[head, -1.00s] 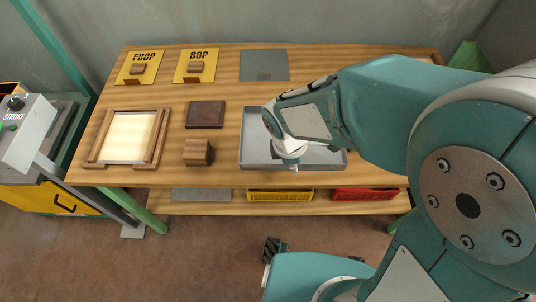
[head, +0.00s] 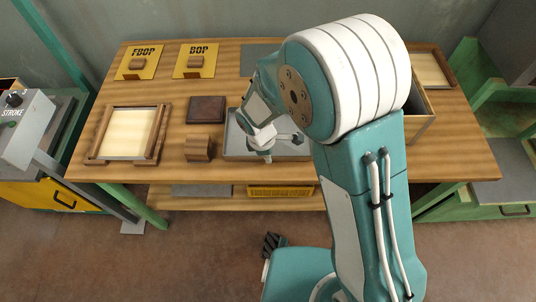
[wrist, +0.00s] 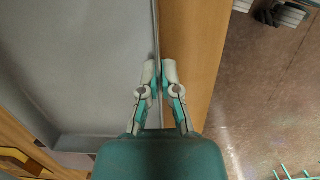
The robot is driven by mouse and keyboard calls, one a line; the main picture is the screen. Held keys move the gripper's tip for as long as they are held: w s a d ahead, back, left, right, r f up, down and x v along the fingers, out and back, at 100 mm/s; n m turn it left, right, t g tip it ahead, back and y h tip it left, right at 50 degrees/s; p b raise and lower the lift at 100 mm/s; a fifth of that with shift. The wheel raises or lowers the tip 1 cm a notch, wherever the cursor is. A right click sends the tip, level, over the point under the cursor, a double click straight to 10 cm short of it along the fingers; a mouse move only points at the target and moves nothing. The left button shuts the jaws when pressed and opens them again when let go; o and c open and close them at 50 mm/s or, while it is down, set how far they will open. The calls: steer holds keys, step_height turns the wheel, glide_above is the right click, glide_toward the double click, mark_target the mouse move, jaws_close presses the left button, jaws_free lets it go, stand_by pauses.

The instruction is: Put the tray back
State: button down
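The grey tray (head: 236,152) is at the middle of the wooden table, near its front edge. My arm hides its right side. My gripper (head: 268,152) is at the tray's front side in the head view. In the wrist view, the two fingers of my gripper (wrist: 159,78) are close together on either side of the thin wall of the tray (wrist: 85,60), gripping it. The inside of the tray that shows is empty. I cannot tell whether the tray rests on the table or is slightly raised.
A brown block (head: 198,149) and a dark square plate (head: 206,109) are left of the tray. A wood-framed cream panel (head: 128,133) is further left. A grey flat plate (head: 259,59) and yellow plates (head: 138,63) lie behind. A wooden box (head: 424,118) stands right, partly behind my arm.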

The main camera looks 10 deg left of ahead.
steer(key=shift+a, duration=0.1)
steer(key=c, duration=0.8)
jaws_free()
steer(key=shift+d, duration=0.2)
steer(key=shift+a, duration=0.1)
